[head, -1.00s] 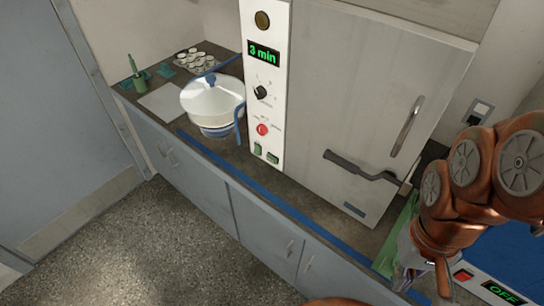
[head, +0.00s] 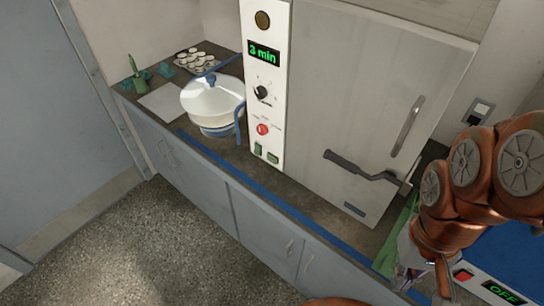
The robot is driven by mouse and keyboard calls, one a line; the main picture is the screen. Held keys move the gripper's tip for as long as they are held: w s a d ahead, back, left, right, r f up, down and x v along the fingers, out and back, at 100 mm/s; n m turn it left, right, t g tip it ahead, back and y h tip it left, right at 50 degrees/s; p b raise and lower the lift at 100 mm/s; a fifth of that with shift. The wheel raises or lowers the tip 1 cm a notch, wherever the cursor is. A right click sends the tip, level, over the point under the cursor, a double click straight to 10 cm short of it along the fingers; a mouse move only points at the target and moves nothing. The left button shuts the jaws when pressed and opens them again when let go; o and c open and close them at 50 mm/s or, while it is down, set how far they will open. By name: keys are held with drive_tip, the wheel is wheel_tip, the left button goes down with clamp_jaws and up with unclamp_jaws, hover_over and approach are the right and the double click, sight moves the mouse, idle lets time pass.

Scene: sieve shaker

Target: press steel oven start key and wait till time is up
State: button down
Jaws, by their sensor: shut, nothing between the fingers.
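The steel oven (head: 370,85) stands on the counter with its door shut. Its white control panel (head: 268,90) has a green display (head: 264,53) reading "3 min", a black knob (head: 261,92), a red button (head: 262,129) and two green keys (head: 265,153) at the bottom. I cannot read the key labels, so I cannot tell which one is start. My gripper (head: 402,283) is at the lower right, pointing down in front of the counter edge, well away from the oven panel. It is small and partly hidden in this view, but its fingers look closed and empty.
A tray of small cups (head: 196,60) and a green brush holder (head: 138,80) are at the back left. A device reading "OFF" (head: 503,291) is at lower right.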

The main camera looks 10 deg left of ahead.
wheel_tip(320, 180, down, 2)
drive_tip(key=shift+f+b, duration=0.2)
drive_tip(key=shift+b, duration=1)
drive_tip(key=shift+d, duration=0.1)
